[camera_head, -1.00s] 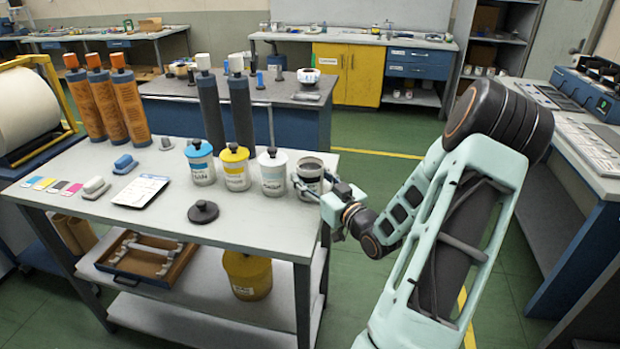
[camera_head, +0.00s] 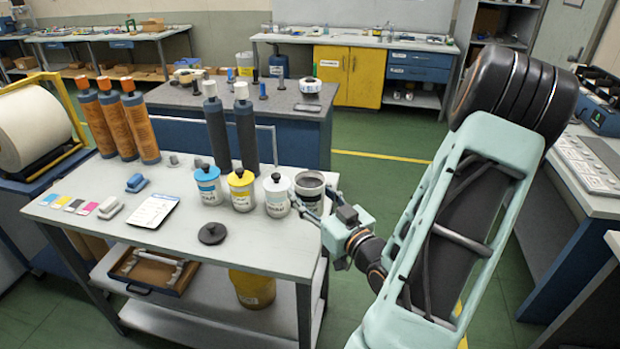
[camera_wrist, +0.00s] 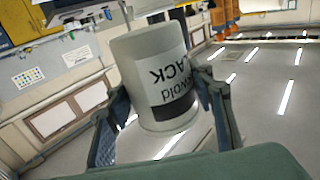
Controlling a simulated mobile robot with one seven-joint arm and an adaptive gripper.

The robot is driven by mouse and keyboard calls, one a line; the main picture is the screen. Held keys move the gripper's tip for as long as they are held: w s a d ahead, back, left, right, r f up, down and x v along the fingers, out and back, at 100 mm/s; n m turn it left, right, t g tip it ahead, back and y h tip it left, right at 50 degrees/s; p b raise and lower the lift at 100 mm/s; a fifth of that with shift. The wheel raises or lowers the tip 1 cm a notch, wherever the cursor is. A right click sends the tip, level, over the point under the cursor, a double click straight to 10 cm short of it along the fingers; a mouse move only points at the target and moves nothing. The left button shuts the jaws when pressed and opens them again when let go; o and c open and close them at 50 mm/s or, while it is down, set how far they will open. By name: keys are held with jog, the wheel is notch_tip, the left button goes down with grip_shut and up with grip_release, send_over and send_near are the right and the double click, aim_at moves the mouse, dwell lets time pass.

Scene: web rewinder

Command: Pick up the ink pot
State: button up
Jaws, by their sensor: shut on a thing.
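The open ink pot (camera_head: 309,187), a pale can with dark ink inside, is at the right end of the row of pots in the head view. My gripper (camera_head: 318,211) is shut on it from the right side. In the wrist view the pot (camera_wrist: 165,80) sits between the two fingers, with an upside-down label reading BLACK. The pot looks about upright and slightly higher than its neighbours. Its gap above the table is hard to make out. A black lid (camera_head: 212,233) lies on the table in front of the pots.
Close left of the held pot stand a white pot (camera_head: 277,195), a yellow pot (camera_head: 241,190) and a blue pot (camera_head: 208,186). Green floor (camera_head: 380,185) lies open to the right.

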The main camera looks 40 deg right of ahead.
aim_at(310, 197)
jog(key=p, duration=0.1)
jog(key=s+a+r+p, duration=0.1)
jog(key=shift+r+p, duration=0.3)
jog(key=shift+s+a+p, duration=0.1)
jog(key=shift+s+p, duration=0.1)
jog(key=shift+p, duration=0.9)
jog(key=shift+s+a+p, duration=0.3)
jog(key=shift+a+p, duration=0.1)
jog(key=shift+p, duration=0.65)
